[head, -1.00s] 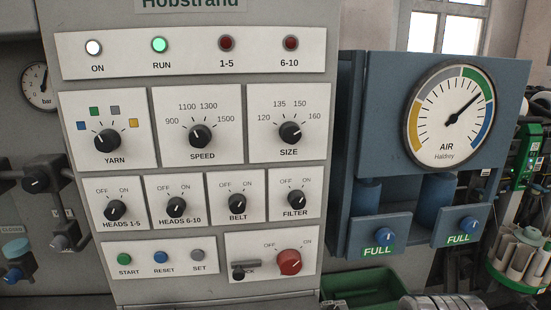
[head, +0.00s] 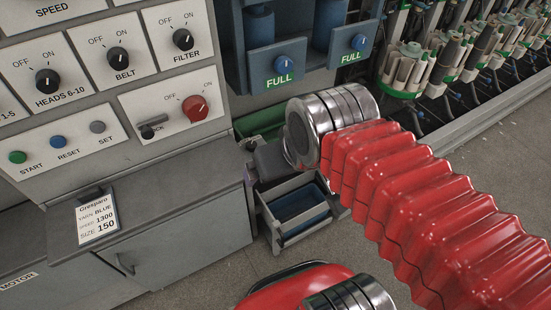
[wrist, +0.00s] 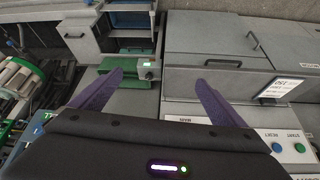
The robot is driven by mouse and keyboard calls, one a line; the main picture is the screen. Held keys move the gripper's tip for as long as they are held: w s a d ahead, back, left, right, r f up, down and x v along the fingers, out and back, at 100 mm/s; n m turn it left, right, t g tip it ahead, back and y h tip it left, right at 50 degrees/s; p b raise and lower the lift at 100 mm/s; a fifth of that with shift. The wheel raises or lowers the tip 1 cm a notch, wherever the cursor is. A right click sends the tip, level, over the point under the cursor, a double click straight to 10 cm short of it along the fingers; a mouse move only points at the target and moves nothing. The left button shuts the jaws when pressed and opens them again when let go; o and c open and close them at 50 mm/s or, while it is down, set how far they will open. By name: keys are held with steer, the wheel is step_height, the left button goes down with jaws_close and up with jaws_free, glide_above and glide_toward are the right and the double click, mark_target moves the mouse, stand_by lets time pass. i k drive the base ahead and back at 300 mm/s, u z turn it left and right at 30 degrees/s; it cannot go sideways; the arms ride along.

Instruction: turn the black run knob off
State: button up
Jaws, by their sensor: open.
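No knob labelled RUN can be read in the frames now. In the head view, black knobs heads 6-10 (head: 47,80), belt (head: 118,58) and filter (head: 183,39) sit on the grey panel, each between OFF and ON marks. A red knob (head: 195,109) sits below them, also with OFF and ON marks, beside a small black lever (head: 150,130). My gripper (head: 268,165) is right of the panel and lower, partly hidden by my arm. In the wrist view my gripper (wrist: 160,80) has its two purple fingers spread apart, with nothing between them.
A shelf with a card (head: 97,217) juts out below the panel. A green tray (head: 262,122) and blue drawer (head: 297,205) are close to my gripper. Blue units with FULL knobs (head: 283,64) hang above. A green box with a small display (wrist: 147,69) lies ahead of my fingers.

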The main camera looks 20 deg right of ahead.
mark_target(250, 146)
steer(key=z, duration=0.75)
steer(key=k, duration=1.05)
steer(key=u, duration=0.5)
